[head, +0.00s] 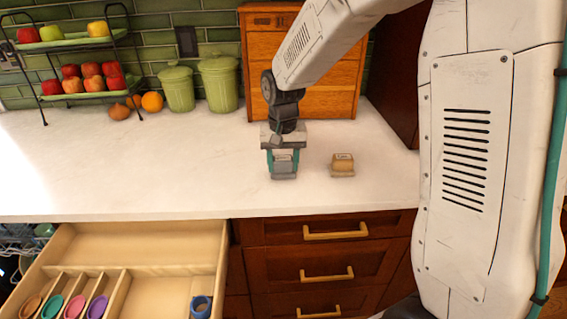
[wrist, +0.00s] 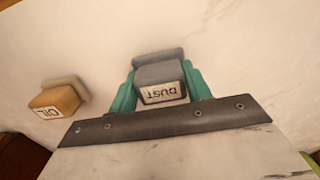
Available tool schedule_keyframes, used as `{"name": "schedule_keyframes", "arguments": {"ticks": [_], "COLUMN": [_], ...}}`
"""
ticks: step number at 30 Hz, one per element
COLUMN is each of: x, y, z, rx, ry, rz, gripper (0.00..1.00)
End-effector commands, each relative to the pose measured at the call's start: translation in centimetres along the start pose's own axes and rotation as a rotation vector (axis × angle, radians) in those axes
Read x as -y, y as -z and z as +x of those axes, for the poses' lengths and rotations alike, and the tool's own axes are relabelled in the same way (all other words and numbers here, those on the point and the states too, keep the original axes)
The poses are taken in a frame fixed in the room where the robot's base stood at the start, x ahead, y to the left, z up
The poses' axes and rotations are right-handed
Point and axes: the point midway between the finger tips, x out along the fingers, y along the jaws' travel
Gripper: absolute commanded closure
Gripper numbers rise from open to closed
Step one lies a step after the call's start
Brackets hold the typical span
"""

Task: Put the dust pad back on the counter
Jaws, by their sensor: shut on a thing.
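The dust pad is a grey block with a white label reading DUST (wrist: 162,84). It sits between the two teal fingers of my gripper (wrist: 158,88), which is shut on it. In the head view my gripper (head: 283,160) points down at the white counter (head: 150,170), with the dust pad (head: 284,172) at its fingertips. The pad is at or very close to the counter top, near the front edge; I cannot tell whether it touches.
A tan pad labelled OIL (wrist: 57,100) lies on the counter beside the dust pad, also in the head view (head: 342,167). Behind stand a wooden cabinet (head: 330,85) and green canisters (head: 219,83). An open drawer (head: 165,250) holds cups.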

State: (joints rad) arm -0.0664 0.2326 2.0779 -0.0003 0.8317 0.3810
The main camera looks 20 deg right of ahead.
Motion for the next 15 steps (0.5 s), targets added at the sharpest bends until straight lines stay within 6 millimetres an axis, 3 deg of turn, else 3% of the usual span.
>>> {"name": "schedule_keyframes", "arguments": {"ticks": [11,12,14,15], "x": [-0.01,-0.01,-0.01,-0.02], "y": [-0.01,-0.01,-0.01,-0.01], "z": [0.66,0.74,0.71,0.71], "rx": [0.0,-0.001,-0.001,-0.001], "ry": [0.0,0.0,0.0,0.0], "rz": [0.0,0.0,0.0,0.0], "gripper": [0.73,0.49,0.32,0.3]}}
